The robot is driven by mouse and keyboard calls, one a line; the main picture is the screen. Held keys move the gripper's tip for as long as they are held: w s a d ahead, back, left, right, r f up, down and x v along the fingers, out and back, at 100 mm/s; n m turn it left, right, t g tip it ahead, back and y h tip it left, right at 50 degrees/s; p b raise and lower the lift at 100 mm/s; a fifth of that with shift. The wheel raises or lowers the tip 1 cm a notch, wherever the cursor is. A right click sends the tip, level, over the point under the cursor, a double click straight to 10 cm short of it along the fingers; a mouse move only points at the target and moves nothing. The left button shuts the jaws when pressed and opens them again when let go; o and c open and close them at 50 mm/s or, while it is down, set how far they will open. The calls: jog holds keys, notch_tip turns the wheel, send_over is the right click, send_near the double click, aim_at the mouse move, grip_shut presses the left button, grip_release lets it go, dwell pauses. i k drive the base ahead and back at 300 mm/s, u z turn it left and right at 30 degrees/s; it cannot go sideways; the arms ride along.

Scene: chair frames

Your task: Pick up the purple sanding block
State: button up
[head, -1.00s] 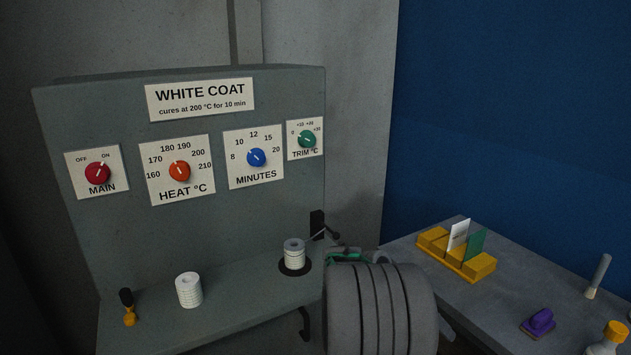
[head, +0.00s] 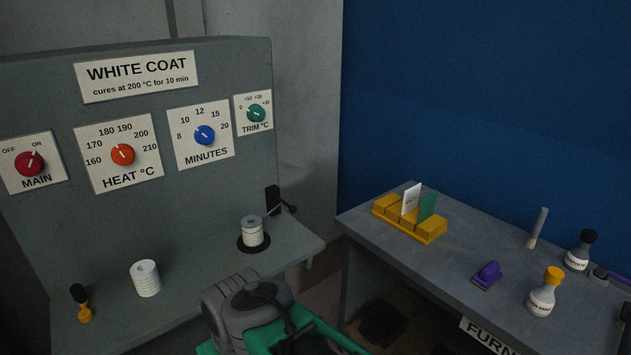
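The purple sanding block (head: 487,275) lies on the grey table on the right in the head view. It has a raised grip on top and a flat base with a tan edge. My arm shows at the bottom middle as a dark grey and green shape, well to the left of the block and apart from it. My gripper's fingers cannot be made out, so whether it is open or shut is unclear.
A yellow rack (head: 410,222) with white and green cards stands behind the block. A yellow-capped bottle (head: 544,292), a black-capped bottle (head: 580,250) and a grey stick-like tool (head: 537,228) stand to its right. The control cabinet (head: 60,235) with white spools fills the left.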

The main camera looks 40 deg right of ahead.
aim_at(490, 275)
jog(key=u, duration=1.6)
jog(key=k, duration=0.9)
jog(key=z, duration=1.35)
